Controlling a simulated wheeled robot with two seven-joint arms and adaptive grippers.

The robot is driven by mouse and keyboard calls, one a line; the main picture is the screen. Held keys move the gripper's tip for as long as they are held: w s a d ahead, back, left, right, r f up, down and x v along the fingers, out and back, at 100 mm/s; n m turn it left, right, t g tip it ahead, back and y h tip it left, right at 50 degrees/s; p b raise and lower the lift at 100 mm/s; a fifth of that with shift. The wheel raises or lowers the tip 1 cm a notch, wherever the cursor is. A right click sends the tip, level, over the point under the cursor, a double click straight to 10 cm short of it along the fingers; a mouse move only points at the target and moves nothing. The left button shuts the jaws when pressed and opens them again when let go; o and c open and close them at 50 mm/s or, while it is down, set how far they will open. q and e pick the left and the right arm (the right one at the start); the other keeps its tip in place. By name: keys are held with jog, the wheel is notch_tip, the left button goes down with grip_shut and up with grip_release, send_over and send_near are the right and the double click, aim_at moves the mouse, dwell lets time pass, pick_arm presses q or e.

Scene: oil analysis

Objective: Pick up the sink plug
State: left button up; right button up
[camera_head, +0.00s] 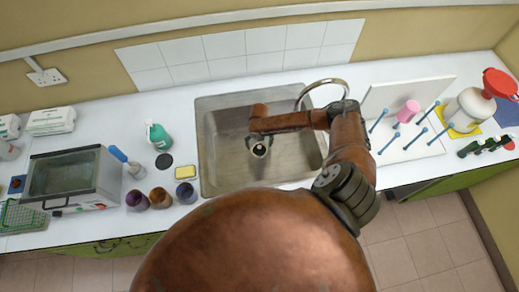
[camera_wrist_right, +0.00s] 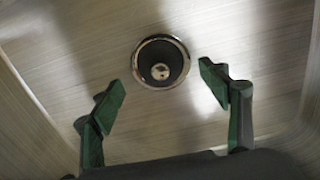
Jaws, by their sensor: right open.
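The round sink plug (camera_wrist_right: 161,63), dark with a shiny metal rim and a small knob in its middle, sits at the drain on the floor of the metal sink (camera_head: 225,178). It shows small in the head view (camera_head: 260,150), just below my right wrist. My right gripper (camera_wrist_right: 161,79) is open and empty. Its two green-padded fingers are spread to the left and right of the plug in the picture, apart from it and above the sink floor. The exact height is hard to tell. My left gripper is in neither view.
A curved tap (camera_head: 322,84) stands behind the sink. A black disc (camera_head: 164,161), a yellow sponge (camera_head: 185,172) and a green bottle (camera_head: 159,137) are left of the sink. A drying rack (camera_head: 402,150) with blue pegs is right. The sink walls surround the gripper.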

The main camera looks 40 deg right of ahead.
aim_at(260, 147)
notch_tip(260, 147, down, 4)
jog(key=shift+d+r, duration=0.1)
jog(key=shift+r, duration=0.15)
jog(key=shift+c, duration=0.7)
jog(key=c, duration=1.1)
